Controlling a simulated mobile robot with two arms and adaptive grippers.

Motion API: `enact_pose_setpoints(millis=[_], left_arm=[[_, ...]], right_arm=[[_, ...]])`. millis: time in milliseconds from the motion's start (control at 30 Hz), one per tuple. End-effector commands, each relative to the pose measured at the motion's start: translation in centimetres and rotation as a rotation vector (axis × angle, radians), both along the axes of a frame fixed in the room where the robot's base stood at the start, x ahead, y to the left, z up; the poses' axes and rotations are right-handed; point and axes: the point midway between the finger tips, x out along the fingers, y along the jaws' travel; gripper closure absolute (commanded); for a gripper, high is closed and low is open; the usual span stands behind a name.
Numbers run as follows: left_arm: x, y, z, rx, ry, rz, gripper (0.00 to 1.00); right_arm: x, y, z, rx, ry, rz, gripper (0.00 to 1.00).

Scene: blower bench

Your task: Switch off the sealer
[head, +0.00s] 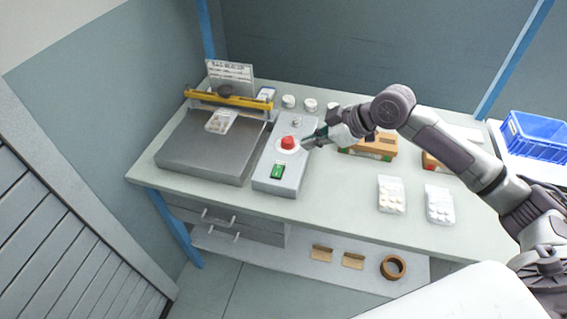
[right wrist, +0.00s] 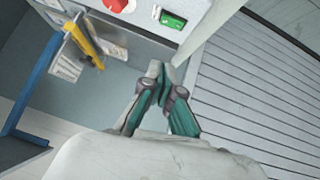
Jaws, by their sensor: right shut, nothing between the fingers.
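The bag sealer (head: 205,149) is a flat grey plate with a yellow bar (head: 229,99) across its back, at the left of the bench. Beside it stands a grey control box (head: 266,179) with a red round button (head: 288,142) and a green switch (head: 277,171). Both controls also show at the top of the right wrist view, the red button (right wrist: 118,5) and the green switch (right wrist: 173,20). My right gripper (head: 308,141) is shut and empty, just right of the red button. Its fingertips (right wrist: 158,72) appear apart from both controls. My left gripper is out of view.
A filled pouch (head: 221,121) lies by the yellow bar, with a sign (head: 231,73) behind. Small white jars (head: 310,104) stand behind the box. Cartons (head: 375,146), blister-like packs (head: 391,194) and a blue crate (head: 538,136) are to the right. The bench front centre is clear.

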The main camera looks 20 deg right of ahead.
Motion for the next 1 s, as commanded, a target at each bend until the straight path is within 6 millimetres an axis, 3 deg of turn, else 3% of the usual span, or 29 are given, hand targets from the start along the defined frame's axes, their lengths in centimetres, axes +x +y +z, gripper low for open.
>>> enact_pose_setpoints(millis=[267,700,1000], left_arm=[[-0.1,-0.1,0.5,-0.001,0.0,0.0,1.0],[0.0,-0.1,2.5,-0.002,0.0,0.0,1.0],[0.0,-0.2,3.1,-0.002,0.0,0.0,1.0]], right_arm=[[0.7,1.0,-1.0,0.004,0.002,0.001,1.0],[4.8,5.7,-7.3,0.002,0.004,0.0,1.0],[5.0,5.1,-10.7,-0.001,0.001,0.0,1.0]])
